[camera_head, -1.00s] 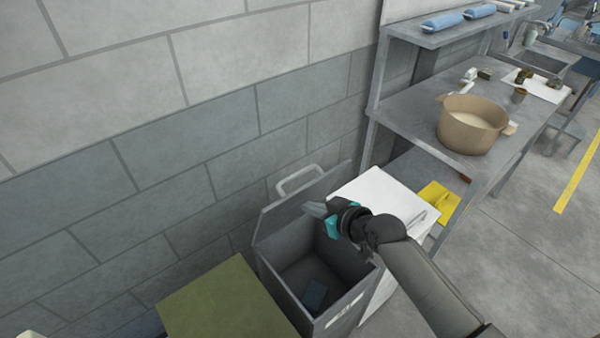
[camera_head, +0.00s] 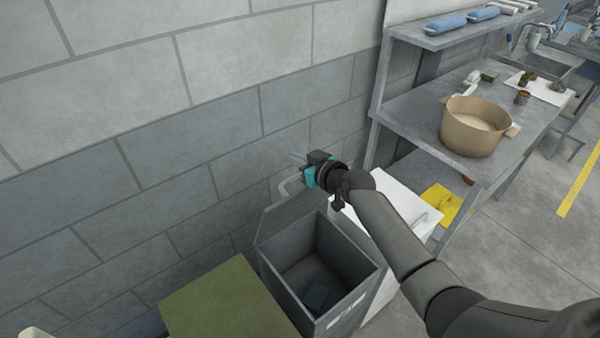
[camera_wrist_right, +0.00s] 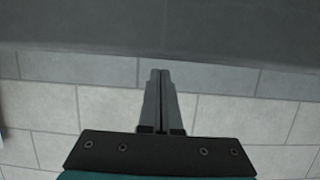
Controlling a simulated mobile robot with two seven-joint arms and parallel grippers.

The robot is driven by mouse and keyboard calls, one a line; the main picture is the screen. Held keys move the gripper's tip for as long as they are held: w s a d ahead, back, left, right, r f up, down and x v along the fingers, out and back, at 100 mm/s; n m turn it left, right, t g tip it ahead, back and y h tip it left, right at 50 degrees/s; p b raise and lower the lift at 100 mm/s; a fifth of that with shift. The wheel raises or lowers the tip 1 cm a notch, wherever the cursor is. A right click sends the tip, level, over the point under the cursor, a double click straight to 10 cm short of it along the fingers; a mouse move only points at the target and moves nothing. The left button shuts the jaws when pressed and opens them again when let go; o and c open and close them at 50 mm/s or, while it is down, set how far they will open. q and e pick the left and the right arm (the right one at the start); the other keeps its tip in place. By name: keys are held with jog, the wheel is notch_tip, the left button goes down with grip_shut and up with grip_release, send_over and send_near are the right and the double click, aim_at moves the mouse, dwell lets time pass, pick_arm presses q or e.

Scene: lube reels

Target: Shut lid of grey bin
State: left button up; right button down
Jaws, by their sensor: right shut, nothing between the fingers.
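The grey bin (camera_head: 294,293) stands against the wall with its lid (camera_head: 283,213) swung up and open, leaning back toward the wall. A pale handle (camera_head: 290,185) sits at the lid's top edge, partly hidden by my right gripper. A small dark blue item lies on the bin's floor. My right gripper (camera_head: 292,158) is at the height of the lid's handle, above the bin's back; whether it touches the handle I cannot tell. In the right wrist view its fingers (camera_wrist_right: 161,100) are together and empty. My left gripper is not in view.
An olive-green box (camera_head: 225,305) stands left of the bin. A white cabinet (camera_head: 400,200) stands close on its right. Beyond it a grey metal table (camera_head: 415,110) holds a tan pot (camera_head: 475,125). A yellow cloth (camera_head: 440,205) lies on the lower shelf. The block wall is close behind.

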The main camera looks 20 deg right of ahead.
aim_at(294, 200)
jog(key=shift+s+d+f, duration=0.2)
jog(key=shift+s+f, duration=0.35)
jog(key=shift+f, duration=0.1)
jog(key=shift+s+d+f, duration=0.15)
jog(key=shift+s+f, duration=0.4)
jog(key=shift+f, duration=0.05)
